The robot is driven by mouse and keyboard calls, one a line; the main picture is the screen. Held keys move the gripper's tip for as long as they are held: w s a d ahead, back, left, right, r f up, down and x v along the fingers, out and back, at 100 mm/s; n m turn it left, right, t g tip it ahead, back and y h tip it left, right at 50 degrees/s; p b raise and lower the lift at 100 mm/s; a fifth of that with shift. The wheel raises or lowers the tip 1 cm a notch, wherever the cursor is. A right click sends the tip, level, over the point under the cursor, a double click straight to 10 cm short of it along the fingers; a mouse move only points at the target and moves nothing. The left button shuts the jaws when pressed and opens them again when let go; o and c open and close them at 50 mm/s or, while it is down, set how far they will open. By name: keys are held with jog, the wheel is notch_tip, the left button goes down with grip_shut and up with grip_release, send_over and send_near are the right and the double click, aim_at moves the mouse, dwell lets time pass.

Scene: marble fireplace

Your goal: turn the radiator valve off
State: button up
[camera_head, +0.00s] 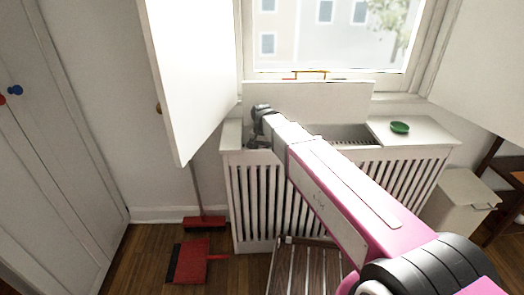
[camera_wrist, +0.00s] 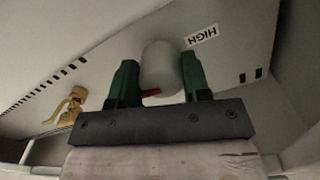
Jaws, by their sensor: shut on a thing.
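The radiator valve knob (camera_wrist: 160,68) is a pale, rounded cylinder in the wrist view, with a small red pointer at its lower edge. My gripper (camera_wrist: 155,80) has its two green fingers on either side of the knob and is shut on it. A label reading HIGH (camera_wrist: 201,37) appears upside down on the panel right of the knob. In the head view my arm reaches to the left end of the white radiator cover (camera_head: 238,205). The knob and fingertips cannot be made out clearly there.
The cover's lid panel (camera_head: 308,103) stands raised before the window. A green dish (camera_head: 400,127) sits on the cover's right top. An open white shutter (camera_head: 190,70) hangs at left. A slatted wooden seat (camera_head: 300,268), red broom (camera_head: 205,223) and dustpan (camera_head: 189,262) are below.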

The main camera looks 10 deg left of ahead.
dwell(0.4)
jog(key=o, duration=0.9)
notch_tip(320, 180, up, 11)
jog(key=shift+f, duration=0.1)
